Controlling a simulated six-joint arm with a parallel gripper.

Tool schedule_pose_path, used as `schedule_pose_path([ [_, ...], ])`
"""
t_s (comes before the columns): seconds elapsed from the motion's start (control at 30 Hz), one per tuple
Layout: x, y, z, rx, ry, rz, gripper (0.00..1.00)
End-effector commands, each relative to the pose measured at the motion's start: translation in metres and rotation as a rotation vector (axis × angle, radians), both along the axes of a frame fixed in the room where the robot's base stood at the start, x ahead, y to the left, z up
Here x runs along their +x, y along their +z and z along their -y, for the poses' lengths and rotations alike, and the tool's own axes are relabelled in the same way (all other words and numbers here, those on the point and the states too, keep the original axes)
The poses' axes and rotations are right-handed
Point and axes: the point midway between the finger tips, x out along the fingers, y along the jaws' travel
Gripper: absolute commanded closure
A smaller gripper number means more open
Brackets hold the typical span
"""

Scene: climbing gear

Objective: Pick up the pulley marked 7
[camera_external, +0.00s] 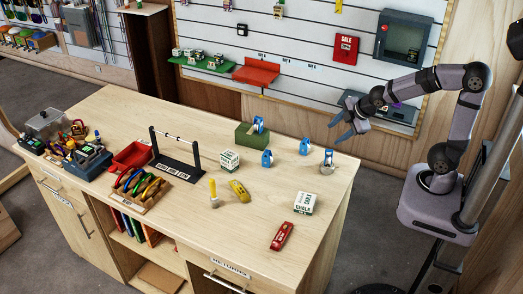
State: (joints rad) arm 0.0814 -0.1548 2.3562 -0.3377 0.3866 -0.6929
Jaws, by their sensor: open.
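Several small blue pulleys stand toward the right half of the wooden counter. One pulley (258,124) is on top of a green box (243,136). A second pulley (266,158) stands on the counter in front of that box. A third pulley (304,146) stands farther right. A fourth pulley (327,157) is at the right, on or in a small round silvery thing (327,169). Their markings are too small to read, so I cannot tell which is marked 7. My gripper (336,132) is open and empty, above the counter's right end, nearest the third and fourth pulleys.
A white chalk box (229,161), a yellow item (240,191), a brush-like tool (213,194), another chalk box (305,203) and a red item (282,236) lie around the counter (255,225). A black stand (176,165) and bins are at the left.

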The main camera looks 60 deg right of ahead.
Motion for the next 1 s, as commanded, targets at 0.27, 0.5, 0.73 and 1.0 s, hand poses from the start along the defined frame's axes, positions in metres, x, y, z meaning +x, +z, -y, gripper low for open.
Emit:
schedule_pose_path([
  [0.27,0.051,0.008,-0.016,0.029,0.059,0.157,0.54],
  [0.5,0.101,-0.021,-0.058,0.298,-0.076,0.326,0.54],
  [0.73,0.150,-0.052,-0.101,0.667,-0.258,0.507,0.54],
  [1.0,0.170,-0.065,-0.119,0.903,-0.372,0.607,0.54],
])
